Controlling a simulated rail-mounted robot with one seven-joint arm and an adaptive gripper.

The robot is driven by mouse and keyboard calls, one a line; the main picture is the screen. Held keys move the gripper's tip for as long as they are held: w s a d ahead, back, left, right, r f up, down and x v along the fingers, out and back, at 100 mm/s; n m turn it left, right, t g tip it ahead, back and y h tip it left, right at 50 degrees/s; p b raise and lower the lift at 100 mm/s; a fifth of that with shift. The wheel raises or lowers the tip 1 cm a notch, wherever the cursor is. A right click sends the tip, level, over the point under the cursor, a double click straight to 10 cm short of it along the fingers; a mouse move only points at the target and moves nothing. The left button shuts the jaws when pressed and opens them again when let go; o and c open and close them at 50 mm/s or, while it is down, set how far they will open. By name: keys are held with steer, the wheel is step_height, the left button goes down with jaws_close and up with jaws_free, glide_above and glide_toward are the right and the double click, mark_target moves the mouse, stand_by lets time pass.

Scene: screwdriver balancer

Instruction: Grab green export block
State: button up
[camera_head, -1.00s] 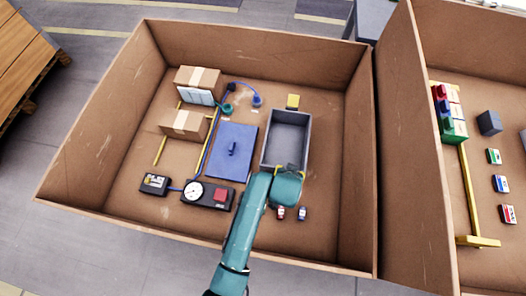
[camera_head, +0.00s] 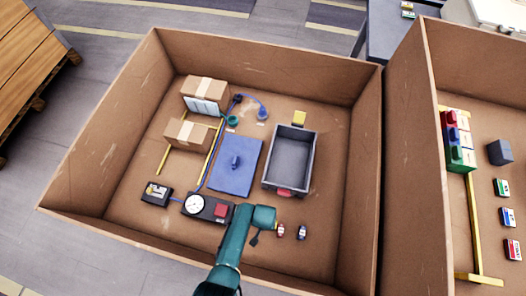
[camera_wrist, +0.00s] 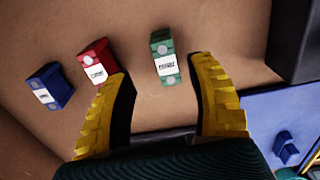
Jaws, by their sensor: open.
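A green block (camera_wrist: 163,44) with a white label lies on the cardboard floor in the wrist view; the label's print is too small to read surely. My gripper (camera_wrist: 160,78) has its yellow fingers spread wide, with nothing held. The green block lies at the gap between the fingertips, nearer the right finger. A red block (camera_wrist: 92,53) and a blue block (camera_wrist: 53,92) lie to its left. In the head view, the small red block (camera_head: 281,231) and blue block (camera_head: 302,232) show right of my arm's end; the green one beside them appears hidden by my arm.
A grey tray (camera_head: 268,184) stands beyond the blocks, with a blue plate (camera_head: 222,178) to its left. A gauge box (camera_head: 208,207) stands left of my arm. Cardboard walls (camera_head: 365,190) surround the area. Another box at right holds green blocks (camera_head: 461,160) among others.

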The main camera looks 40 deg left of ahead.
steer(key=f+b, duration=0.2)
steer(key=f, duration=0.1)
steer(key=f+b, duration=0.1)
steer(key=f, duration=0.1)
steer(key=shift+a+f+b, duration=0.1)
steer(key=shift+a+b, duration=0.2)
steer(key=shift+a, duration=0.1)
jaws_close()
